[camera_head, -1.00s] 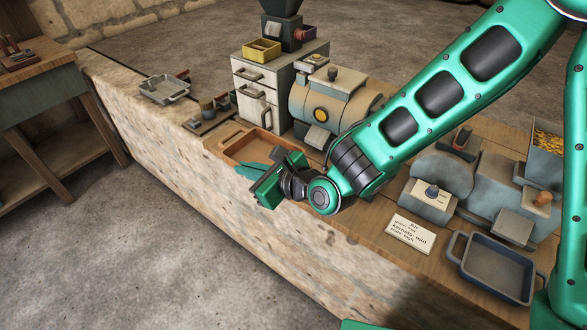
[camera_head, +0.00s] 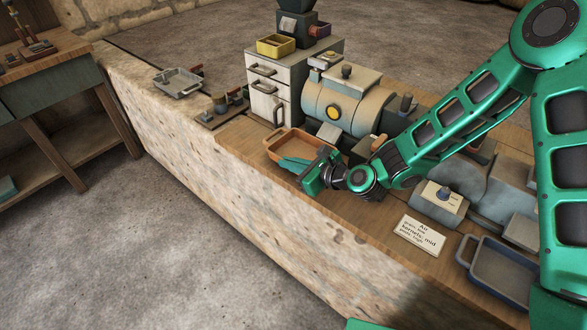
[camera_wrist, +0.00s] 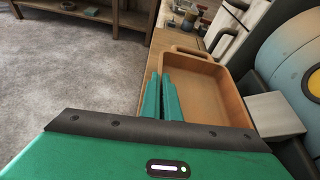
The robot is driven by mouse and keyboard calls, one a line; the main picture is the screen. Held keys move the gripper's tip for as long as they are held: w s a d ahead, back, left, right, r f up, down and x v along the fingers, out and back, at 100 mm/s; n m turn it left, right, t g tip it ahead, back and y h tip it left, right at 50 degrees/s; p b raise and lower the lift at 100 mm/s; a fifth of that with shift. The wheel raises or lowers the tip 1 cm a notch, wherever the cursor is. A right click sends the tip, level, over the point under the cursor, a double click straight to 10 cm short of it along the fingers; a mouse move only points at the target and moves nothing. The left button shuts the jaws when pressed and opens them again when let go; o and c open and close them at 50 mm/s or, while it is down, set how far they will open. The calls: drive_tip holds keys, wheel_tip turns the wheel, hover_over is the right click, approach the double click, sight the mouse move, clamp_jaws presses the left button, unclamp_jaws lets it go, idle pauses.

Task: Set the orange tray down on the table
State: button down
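The orange tray (camera_head: 284,141) is a shallow rectangular pan at the near edge of the wooden table top (camera_head: 240,137), in front of the cabinet and the round machine. In the wrist view the tray (camera_wrist: 212,90) lies ahead and to the right, with a loop handle at its far end. My gripper (camera_head: 293,163) is at the tray's near long wall. Its two teal fingers (camera_wrist: 161,97) are close together along that wall and seem shut on it; the exact contact is hidden. The tray looks roughly level and low over the table. I cannot tell whether it touches the wood.
A cabinet (camera_head: 273,92) and a barrel-shaped machine (camera_head: 345,105) stand close behind the tray. A grey tray (camera_head: 180,82) lies at the far left end. A blue-grey tray (camera_head: 500,268) and a label card (camera_head: 419,237) are to the right. The counter's front edge is close.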

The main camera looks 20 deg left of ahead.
wheel_tip(320, 180, down, 2)
drive_tip(key=shift+f, duration=0.1)
drive_tip(key=c, duration=2)
unclamp_jaws()
drive_tip(key=v, duration=1.2)
